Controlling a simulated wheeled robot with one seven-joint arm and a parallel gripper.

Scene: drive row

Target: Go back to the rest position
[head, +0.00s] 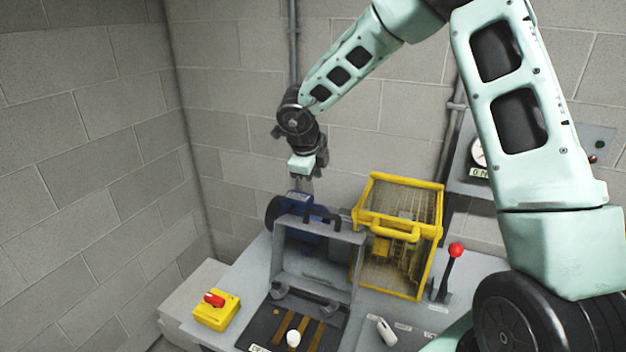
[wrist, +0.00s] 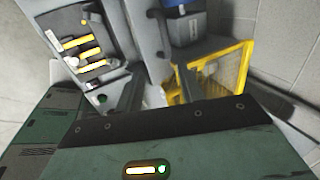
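My gripper (head: 303,184) hangs fingers down above the back of the bench, over the blue motor (head: 300,233) and the raised grey cover (head: 318,262). In the wrist view its two fingers (wrist: 159,84) stand apart with nothing between them. My arm reaches out from the right, bent, with the gripper clear of the bench things. The blue motor also shows at the top of the wrist view (wrist: 183,10).
A yellow mesh guard (head: 438,250) stands right of the grey cover. A red-knobbed lever (head: 455,251) is further right. A yellow switch box (head: 217,315) with a red handle sits front left. Block walls (head: 80,130) close the corner behind. A gauge panel (head: 480,150) is partly behind my arm.

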